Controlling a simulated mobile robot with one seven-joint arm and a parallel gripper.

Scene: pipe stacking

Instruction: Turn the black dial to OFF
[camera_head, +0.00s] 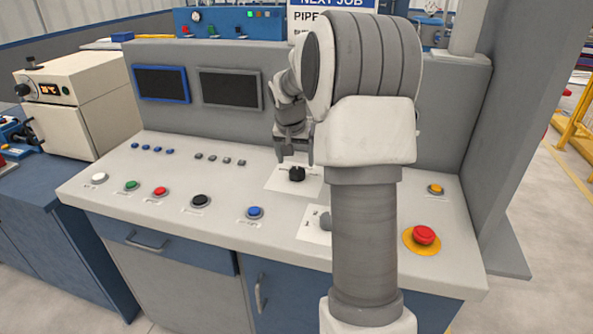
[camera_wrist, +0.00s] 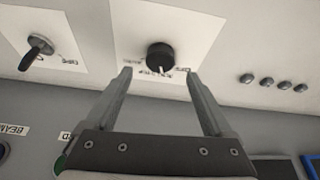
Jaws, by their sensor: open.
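The black dial (camera_head: 297,174) is a round knob on a white label plate on the sloped console. In the wrist view the black dial (camera_wrist: 160,56) sits just past and between the fingertips, with a pale pointer mark on it. The lettering on its plate is upside down and too small to read surely. My gripper (camera_head: 294,155) is close to the dial, at its far side in the head view. In the wrist view my gripper (camera_wrist: 157,72) has its two fingers spread apart with nothing between them.
A grey lever switch (camera_wrist: 38,48) on another plate is beside the dial. A blue button (camera_head: 255,212), a black button (camera_head: 201,201) and a red emergency button (camera_head: 424,236) are on the console (camera_head: 100,200). Small grey buttons (camera_wrist: 262,80) are nearby. An upright panel with screens (camera_head: 230,90) stands behind.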

